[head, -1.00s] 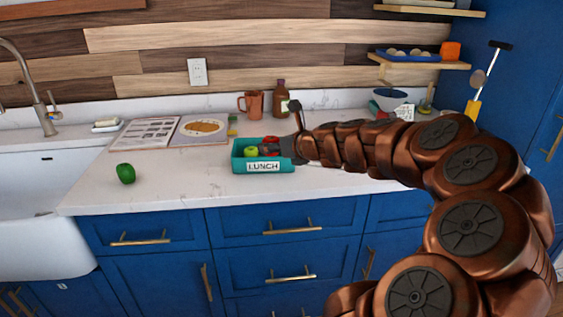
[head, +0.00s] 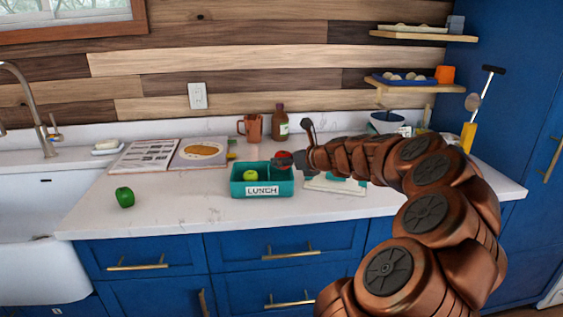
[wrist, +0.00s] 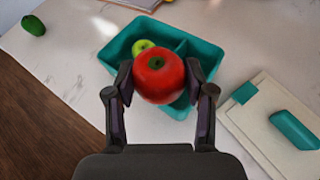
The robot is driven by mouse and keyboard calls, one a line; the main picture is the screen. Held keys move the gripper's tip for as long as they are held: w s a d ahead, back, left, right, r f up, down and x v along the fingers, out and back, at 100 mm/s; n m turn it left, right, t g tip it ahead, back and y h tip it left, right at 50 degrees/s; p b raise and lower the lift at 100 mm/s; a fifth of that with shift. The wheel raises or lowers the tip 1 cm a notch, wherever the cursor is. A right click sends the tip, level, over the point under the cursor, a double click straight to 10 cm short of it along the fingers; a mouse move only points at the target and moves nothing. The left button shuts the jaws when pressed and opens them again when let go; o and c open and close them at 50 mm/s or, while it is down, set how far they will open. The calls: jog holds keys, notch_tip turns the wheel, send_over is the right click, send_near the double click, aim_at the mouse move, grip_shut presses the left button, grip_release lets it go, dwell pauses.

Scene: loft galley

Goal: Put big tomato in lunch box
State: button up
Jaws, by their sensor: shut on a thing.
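The big tomato (wrist: 158,78) is red and sits between the two fingers of my gripper (wrist: 160,84), which is shut on it. In the wrist view the tomato covers part of the lunch box, and in the head view it shows (head: 283,157) at the box's back right, partly hidden by my gripper (head: 290,160). The lunch box (head: 262,190) is a teal open tray with a LUNCH label; its rim also shows in the wrist view (wrist: 119,45). A green apple (head: 250,175) lies in its left compartment. Whether the tomato touches the box is unclear.
A green pepper (head: 125,197) lies on the counter at left. An open cookbook (head: 146,155), copper mug (head: 251,128) and brown bottle (head: 281,124) stand behind. A cutting board (wrist: 262,115) with a teal-handled tool (wrist: 292,130) lies right of the box.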

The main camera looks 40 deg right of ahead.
jog(key=shift+w+d+f+p, duration=0.1)
jog(key=shift+w+d+f, duration=0.6)
jog(key=shift+w, duration=0.2)
jog(key=shift+w+d+f+p, duration=0.15)
jog(key=shift+w+d+f, duration=0.5)
jog(key=shift+w, duration=0.3)
jog(key=shift+w+d+f+p, duration=0.1)
jog(key=shift+w+d+f, duration=0.55)
jog(key=shift+w, duration=0.25)
jog(key=shift+f, duration=0.65)
jog(key=o, duration=1.2)
jog(key=shift+r, duration=0.3)
jog(key=v, duration=0.8)
jog(key=b+v, duration=0.1)
jog(key=v, duration=0.3)
jog(key=shift+d+r, duration=0.1)
jog(key=shift+r, duration=0.25)
